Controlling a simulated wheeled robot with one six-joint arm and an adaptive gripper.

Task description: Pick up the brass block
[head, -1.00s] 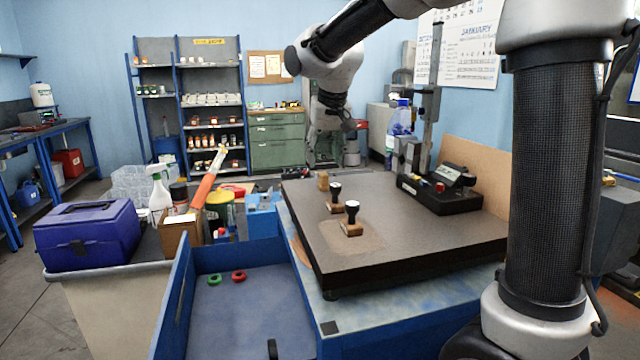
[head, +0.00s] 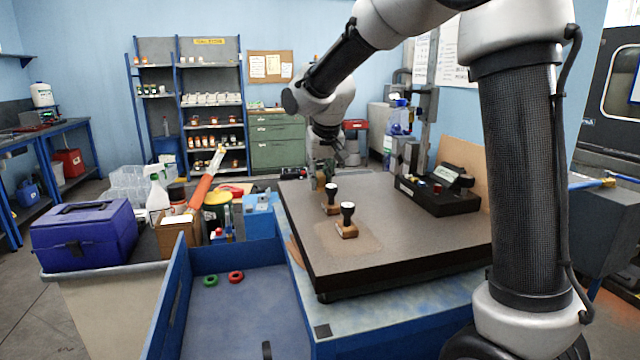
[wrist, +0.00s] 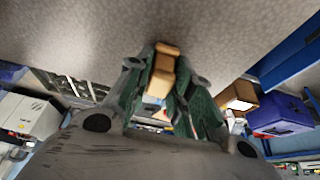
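The brass block (wrist: 161,72) shows in the wrist view between the two fingers of my gripper (wrist: 165,85), which lie close along both its sides. I cannot tell whether they touch it. In the head view my gripper (head: 323,172) points down at the far left part of the dark surface plate (head: 400,258). It hides most of the block there, and the block appears to be at plate level. Two wooden stamps with black knobs, one (head: 331,205) nearer the gripper and one (head: 347,228) closer to the front, stand on the plate.
A blue tray (head: 225,310) with a green and a red ring lies left of the plate. A purple toolbox (head: 85,235) and a spray bottle (head: 158,195) are further left. The plate's front right is clear.

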